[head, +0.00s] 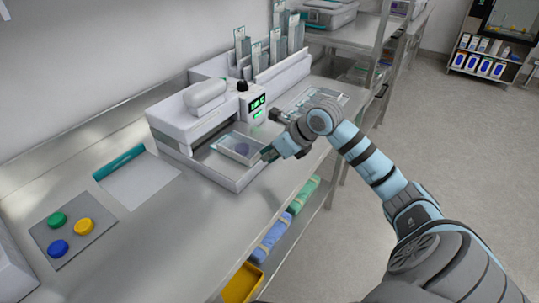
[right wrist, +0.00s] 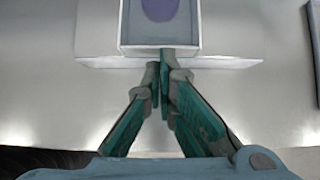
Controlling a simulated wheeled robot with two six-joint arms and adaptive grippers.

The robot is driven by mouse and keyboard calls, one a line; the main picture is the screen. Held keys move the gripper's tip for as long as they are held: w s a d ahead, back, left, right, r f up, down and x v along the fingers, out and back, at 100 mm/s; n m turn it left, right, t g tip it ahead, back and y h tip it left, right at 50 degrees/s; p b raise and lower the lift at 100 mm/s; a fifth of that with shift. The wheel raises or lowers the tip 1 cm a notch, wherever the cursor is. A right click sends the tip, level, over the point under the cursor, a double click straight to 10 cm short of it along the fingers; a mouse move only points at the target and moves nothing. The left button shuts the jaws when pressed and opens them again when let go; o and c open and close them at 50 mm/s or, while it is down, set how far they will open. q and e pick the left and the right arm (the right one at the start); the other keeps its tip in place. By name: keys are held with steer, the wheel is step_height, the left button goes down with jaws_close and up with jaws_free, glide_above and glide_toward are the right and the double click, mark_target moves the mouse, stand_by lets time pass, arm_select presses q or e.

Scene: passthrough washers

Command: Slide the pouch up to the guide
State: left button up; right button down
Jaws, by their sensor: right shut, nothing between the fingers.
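A pale, shallow, box-like pouch (head: 229,155) with a purple round item (head: 242,149) inside lies on the bed of a white sealer (head: 184,128). Its near end and the purple item show at the top of the right wrist view (right wrist: 126,38). My right gripper (head: 268,154) is shut and empty, its fingertips (right wrist: 161,62) right at the pouch's near wall; I cannot tell whether they touch. I cannot single out the guide for certain. The far end of the pouch is cut off in the wrist view. My left gripper is not in view.
The sealer has a lit green display (head: 257,104). A rack of upright packets (head: 275,48) stands behind it. To the left lie a white sheet with a teal strip (head: 140,180) and a grey mat (head: 62,211) with coloured discs. The bench between is clear.

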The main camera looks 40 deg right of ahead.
mark_target(252, 149)
steer(key=shift+w+a, duration=0.25)
steer(key=shift+w, duration=0.55)
steer(key=shift+w+a, duration=0.25)
steer(key=shift+w, duration=0.6)
steer(key=shift+w+a, duration=0.25)
steer(key=shift+w, duration=0.55)
steer(key=p+v, duration=0.3)
steer(key=v, duration=0.2)
steer(key=shift+w, duration=0.1)
